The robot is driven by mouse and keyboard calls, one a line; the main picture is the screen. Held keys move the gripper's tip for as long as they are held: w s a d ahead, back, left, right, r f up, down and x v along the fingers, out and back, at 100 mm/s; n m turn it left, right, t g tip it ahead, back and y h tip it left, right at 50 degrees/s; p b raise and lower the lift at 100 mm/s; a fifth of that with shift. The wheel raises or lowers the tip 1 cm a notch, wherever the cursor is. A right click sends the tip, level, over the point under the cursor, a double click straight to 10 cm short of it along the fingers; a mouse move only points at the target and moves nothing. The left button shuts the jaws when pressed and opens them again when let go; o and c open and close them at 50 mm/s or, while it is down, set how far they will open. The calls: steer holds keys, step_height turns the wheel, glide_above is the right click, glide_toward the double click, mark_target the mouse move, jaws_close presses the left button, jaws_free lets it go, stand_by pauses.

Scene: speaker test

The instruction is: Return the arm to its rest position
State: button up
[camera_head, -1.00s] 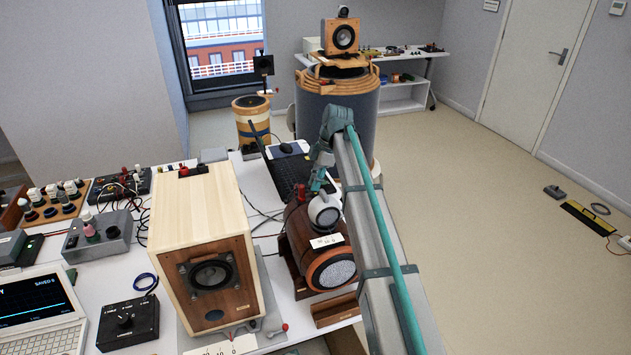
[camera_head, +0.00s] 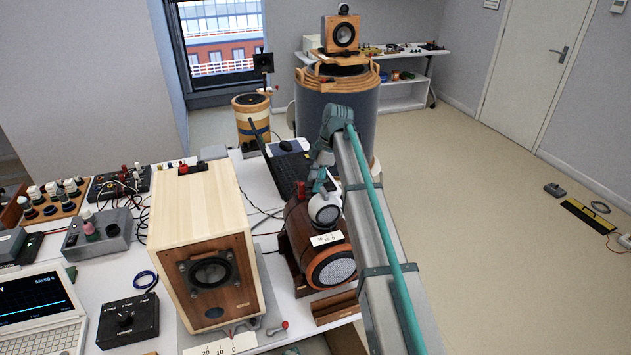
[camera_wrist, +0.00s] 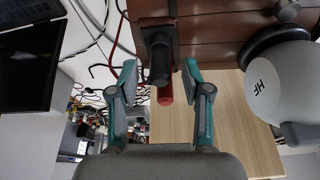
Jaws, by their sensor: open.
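My gripper (camera_wrist: 159,75) shows in the wrist view with its two teal fingers apart and nothing held. A dark peg (camera_wrist: 159,60) and a red-tipped rod (camera_wrist: 165,95) show between the fingers; I cannot tell if they touch. They are beside a brown wooden barrel-shaped speaker (camera_wrist: 215,30). In the head view this speaker (camera_head: 312,240) lies on its side in a cradle, a white ball-shaped unit (camera_head: 325,209) on top. That ball, marked HF, is at right in the wrist view (camera_wrist: 275,85). My arm reaches over the speaker from the lower right; the fingertips are hard to make out there.
A pale wooden box speaker (camera_head: 195,215) stands left of the barrel on the white table. A black laptop (camera_head: 285,172) is behind the barrel. A tall blue-grey drum (camera_head: 305,110) with a small speaker (camera_head: 341,35) stands behind my arm. The floor at right is mostly clear.

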steer(key=shift+r+p, duration=1.65)
steer(key=shift+r, duration=2.05)
